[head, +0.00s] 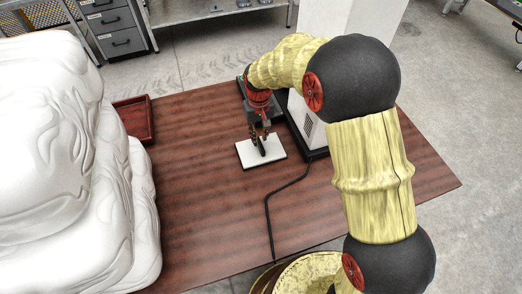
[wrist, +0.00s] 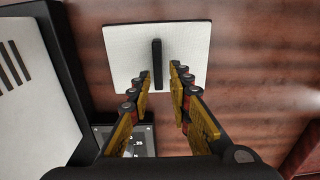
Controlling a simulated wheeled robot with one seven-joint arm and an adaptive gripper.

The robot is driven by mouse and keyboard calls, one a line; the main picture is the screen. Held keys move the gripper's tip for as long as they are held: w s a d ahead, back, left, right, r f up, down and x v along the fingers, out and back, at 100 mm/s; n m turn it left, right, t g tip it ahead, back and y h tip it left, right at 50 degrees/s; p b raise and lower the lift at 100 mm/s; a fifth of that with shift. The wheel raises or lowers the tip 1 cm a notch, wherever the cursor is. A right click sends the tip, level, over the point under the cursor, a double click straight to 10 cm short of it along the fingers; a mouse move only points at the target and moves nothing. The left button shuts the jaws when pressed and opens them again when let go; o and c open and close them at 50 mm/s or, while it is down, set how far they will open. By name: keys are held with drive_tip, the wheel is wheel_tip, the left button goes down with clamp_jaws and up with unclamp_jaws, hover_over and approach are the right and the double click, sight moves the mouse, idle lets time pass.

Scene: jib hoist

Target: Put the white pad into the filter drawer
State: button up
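The white pad (head: 246,153) is a flat square plate lying on the brown table, with a black upright grip bar (head: 262,147) at its middle. In the wrist view the pad (wrist: 122,58) is ahead of the fingers, with its bar (wrist: 157,63) lined up between them. My gripper (head: 260,135) is just above the pad, pointing down. Its fingers (wrist: 161,72) are open, with a gap on each side of the bar. I cannot make out a filter drawer; a white vented housing (head: 304,122) on a black base stands right beside the pad.
The housing's slotted side (wrist: 32,105) and a small panel with buttons (wrist: 125,140) are close to my gripper. A black cable (head: 268,205) runs to the table's front edge. A red tray (head: 134,118) and a large white sculpture (head: 70,160) are left. The table's front right is clear.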

sight(261, 144)
drive_tip(key=f+b, duration=0.1)
drive_tip(key=f, duration=0.1)
drive_tip(key=f+b, duration=0.1)
drive_tip(key=f, duration=0.2)
drive_tip(key=shift+s+d, duration=0.2)
drive_tip(key=shift+c, duration=0.2)
drive_tip(key=c, duration=0.4)
drive_tip(key=shift+r, duration=0.1)
clamp_jaws()
